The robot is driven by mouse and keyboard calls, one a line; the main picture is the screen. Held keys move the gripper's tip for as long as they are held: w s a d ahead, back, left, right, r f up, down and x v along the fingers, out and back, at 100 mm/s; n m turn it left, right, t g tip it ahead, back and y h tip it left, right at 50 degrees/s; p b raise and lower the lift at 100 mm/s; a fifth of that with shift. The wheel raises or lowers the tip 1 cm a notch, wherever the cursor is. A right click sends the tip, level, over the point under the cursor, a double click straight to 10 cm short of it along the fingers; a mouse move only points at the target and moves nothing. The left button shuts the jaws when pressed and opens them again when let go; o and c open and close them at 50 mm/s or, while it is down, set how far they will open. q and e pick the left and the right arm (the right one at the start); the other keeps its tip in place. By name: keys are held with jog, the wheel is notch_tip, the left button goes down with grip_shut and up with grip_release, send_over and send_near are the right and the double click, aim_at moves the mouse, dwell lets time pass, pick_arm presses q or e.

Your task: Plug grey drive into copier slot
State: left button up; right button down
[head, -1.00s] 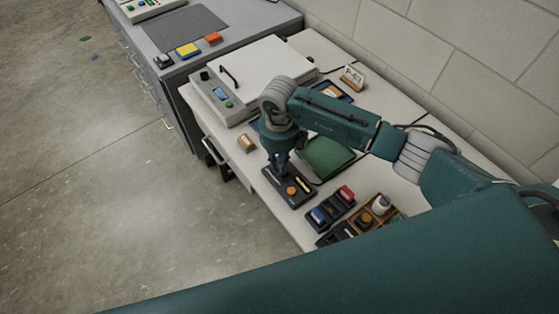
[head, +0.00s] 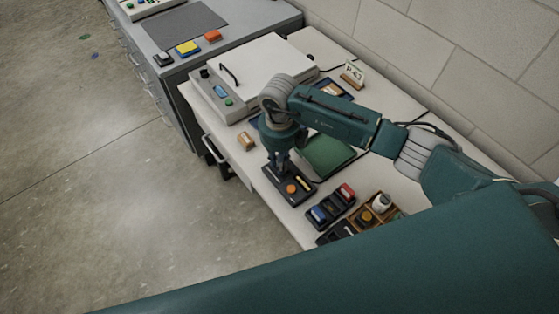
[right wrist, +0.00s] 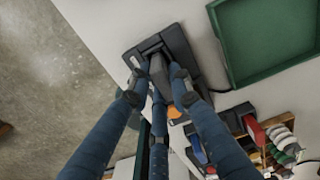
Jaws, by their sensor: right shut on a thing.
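The copier (head: 297,195) is a dark flat box with an orange button and a yellow strip, near the front edge of the white table. My right gripper (head: 279,166) points down over its far end. In the right wrist view my right gripper (right wrist: 160,88) is shut on the grey drive (right wrist: 158,70), between its fingertips. The drive's far end is at the slot in the dark copier (right wrist: 185,48). I cannot tell how deep it sits. In the head view the gripper hides the drive. My left gripper is not in view.
A green tray (head: 326,153) lies right behind the copier. A holder with blue and red drives (head: 331,206) and a wooden box (head: 377,211) stand to the right. A small tan block (head: 246,141) lies left. A white-lidded machine (head: 262,72) stands at the back.

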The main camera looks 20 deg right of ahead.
dwell(0.5)
jog(key=shift+f+b, duration=0.55)
jog(key=shift+b, duration=0.1)
jog(key=c, duration=1.9)
grip_release()
jog(key=shift+o, duration=0.2)
jog(key=shift+r+p, duration=3.65)
jog(key=shift+r, duration=1.9)
jog(key=shift+s+f, duration=0.1)
jog(key=shift+f, duration=0.05)
